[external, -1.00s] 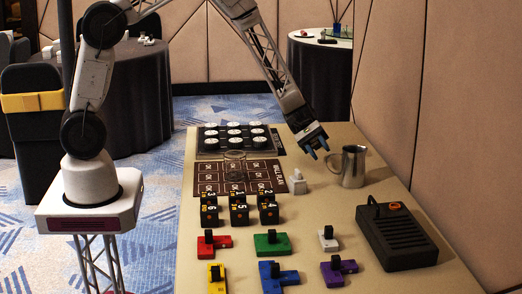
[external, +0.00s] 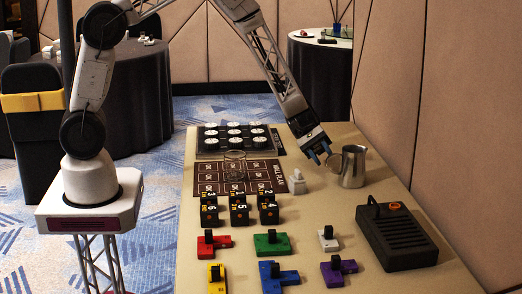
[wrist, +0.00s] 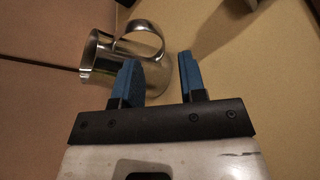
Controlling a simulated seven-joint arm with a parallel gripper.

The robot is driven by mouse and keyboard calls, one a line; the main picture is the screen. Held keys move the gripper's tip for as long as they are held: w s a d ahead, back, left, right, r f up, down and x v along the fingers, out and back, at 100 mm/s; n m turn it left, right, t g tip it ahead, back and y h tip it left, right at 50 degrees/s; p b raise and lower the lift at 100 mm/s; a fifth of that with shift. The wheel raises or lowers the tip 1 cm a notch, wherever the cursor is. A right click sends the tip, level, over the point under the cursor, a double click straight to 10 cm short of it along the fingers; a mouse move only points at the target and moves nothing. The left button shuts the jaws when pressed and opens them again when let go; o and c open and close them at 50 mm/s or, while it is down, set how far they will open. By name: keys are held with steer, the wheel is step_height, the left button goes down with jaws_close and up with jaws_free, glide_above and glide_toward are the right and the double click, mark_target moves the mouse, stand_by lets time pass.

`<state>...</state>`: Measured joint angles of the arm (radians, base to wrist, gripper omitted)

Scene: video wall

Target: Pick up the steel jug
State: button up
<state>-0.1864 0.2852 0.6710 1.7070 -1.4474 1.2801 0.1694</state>
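The steel jug (external: 354,167) stands upright on the tan table, at its right side, with its handle toward the left. In the wrist view the jug (wrist: 101,58) lies just beyond my gripper, and its handle loop (wrist: 141,38) shows ahead of the left finger. My gripper (external: 321,155) is just left of the jug, near its handle, above the table. In the wrist view its two blue fingers (wrist: 160,78) are apart with nothing between them. I cannot tell whether the left finger touches the jug.
A small white block piece (external: 297,183) stands left of the jug. A black box with an orange button (external: 400,235) lies in front. Black numbered cubes (external: 239,209), coloured pieces (external: 272,243) and a brown printed mat (external: 210,187) fill the left. A padded wall (external: 385,90) rises behind the jug.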

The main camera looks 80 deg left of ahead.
mark_target(346, 166)
steer(key=shift+x, duration=2.6)
jaws_close()
